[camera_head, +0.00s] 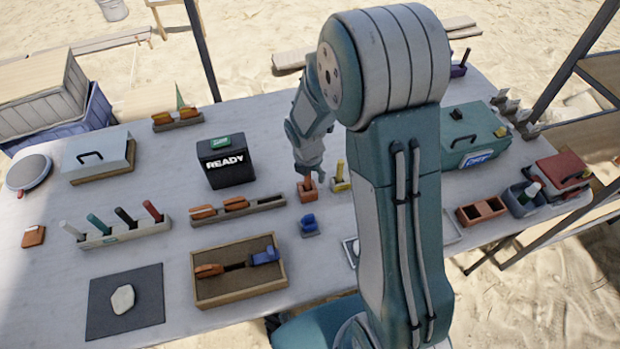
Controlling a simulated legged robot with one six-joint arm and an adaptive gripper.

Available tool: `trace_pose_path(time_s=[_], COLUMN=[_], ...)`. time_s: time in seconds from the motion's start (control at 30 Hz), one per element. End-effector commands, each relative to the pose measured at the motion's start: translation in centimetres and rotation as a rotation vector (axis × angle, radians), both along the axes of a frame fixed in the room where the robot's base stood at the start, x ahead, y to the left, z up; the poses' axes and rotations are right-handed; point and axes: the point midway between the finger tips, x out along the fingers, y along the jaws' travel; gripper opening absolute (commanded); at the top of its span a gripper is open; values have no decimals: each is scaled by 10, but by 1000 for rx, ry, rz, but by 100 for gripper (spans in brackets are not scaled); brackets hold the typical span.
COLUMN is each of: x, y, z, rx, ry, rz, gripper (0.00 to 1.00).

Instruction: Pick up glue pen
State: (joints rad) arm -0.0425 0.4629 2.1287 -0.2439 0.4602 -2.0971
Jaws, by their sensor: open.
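I cannot tell for certain which item is the glue pen. Several upright pens, with white, teal, dark and red bodies, stand in a pale rack (125,235) at the left. A small yellow upright item (340,172) stands just right of my gripper. My gripper (309,180) points down at the middle of the table, with its fingers open. It is over or beside a small orange holder (307,192); contact between them is too small to tell. A small blue holder (309,226) stands in front of it. My arm hides part of the table to the right.
A black "READY" box (225,165) stands left of my gripper, with a slotted tool rack (240,215) in front. A wooden tray (240,296) holds tools nearer. A dark mat (100,315) bears a pale stone. A teal case (468,140) stands at the right.

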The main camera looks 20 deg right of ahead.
Motion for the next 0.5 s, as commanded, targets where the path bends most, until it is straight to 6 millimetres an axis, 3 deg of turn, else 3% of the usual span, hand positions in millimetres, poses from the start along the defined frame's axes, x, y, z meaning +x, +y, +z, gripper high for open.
trace_pose_path(time_s=[0.2,0.47,0.5], x=[3,4,4], y=[3,0,-1], z=[-26,-28,-28], rx=[-5,-3,-2], ry=[1,0,-1], rz=[3,4,3], gripper=[66,66,48])
